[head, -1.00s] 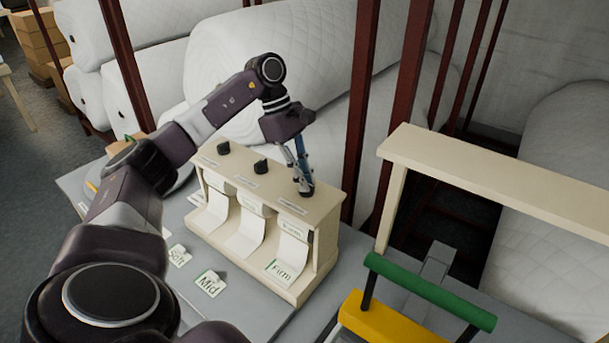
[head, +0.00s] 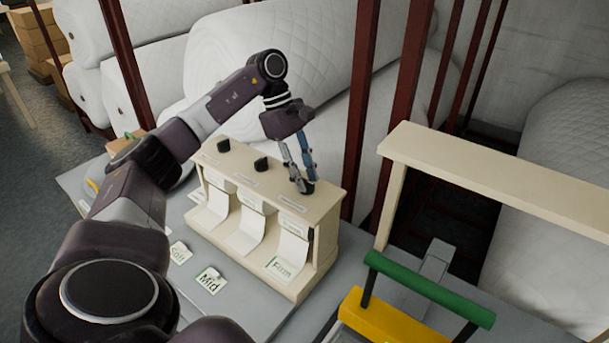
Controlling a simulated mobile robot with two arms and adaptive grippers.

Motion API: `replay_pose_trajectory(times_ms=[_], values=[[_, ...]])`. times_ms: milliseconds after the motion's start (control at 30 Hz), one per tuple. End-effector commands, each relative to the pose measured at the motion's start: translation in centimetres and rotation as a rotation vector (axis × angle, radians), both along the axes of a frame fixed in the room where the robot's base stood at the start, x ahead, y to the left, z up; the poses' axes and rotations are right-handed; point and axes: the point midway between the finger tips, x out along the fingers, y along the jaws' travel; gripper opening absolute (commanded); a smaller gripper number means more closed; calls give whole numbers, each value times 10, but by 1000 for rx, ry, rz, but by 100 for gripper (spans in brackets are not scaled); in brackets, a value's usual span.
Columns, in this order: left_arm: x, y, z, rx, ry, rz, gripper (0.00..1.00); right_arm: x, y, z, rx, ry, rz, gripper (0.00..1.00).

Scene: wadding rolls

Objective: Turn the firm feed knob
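A cream feed box (head: 318,262) stands on the grey table with three dark knobs along its top. The left knob (head: 223,146) and the middle knob (head: 261,164) are uncovered. The firm feed knob (head: 308,189) is the rightmost, above the lane whose white strip ends at a "Firm" card (head: 281,268). My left gripper (head: 303,187) points down onto this knob, its fingers on either side and closed on it. The fingers partly hide the knob, so its pointing direction cannot be told. My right gripper is not in view.
"Soft" (head: 180,252) and "Mid" (head: 211,280) cards lie on the grey table before the box. A cream frame (head: 480,175) and a yellow block with a green-handled bar (head: 430,290) stand at right. Dark red posts (head: 360,110) and large white rolls (head: 280,60) are behind.

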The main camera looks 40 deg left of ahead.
Motion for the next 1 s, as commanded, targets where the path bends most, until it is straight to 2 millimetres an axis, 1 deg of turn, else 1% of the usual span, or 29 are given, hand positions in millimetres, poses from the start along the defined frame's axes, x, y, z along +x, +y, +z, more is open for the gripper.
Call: replay_pose_trajectory(times_ms=[167, 267, 367, 633, 800, 1000], values=[[0, 0, 0, 0, 2, -1, 27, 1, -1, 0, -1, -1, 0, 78], [0, 2, 6, -1, 1, 0, 27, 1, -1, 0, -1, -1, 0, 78], [0, 7, 20, -1, -2, 1, 27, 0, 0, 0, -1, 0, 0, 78], [-2, 28, 71, -2, -4, 2, 27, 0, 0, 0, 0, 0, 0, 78], [-3, 37, 90, -1, -2, 2, 27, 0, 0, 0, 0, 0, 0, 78], [-4, 42, 103, 1, 0, -1, 27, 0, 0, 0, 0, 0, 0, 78]])
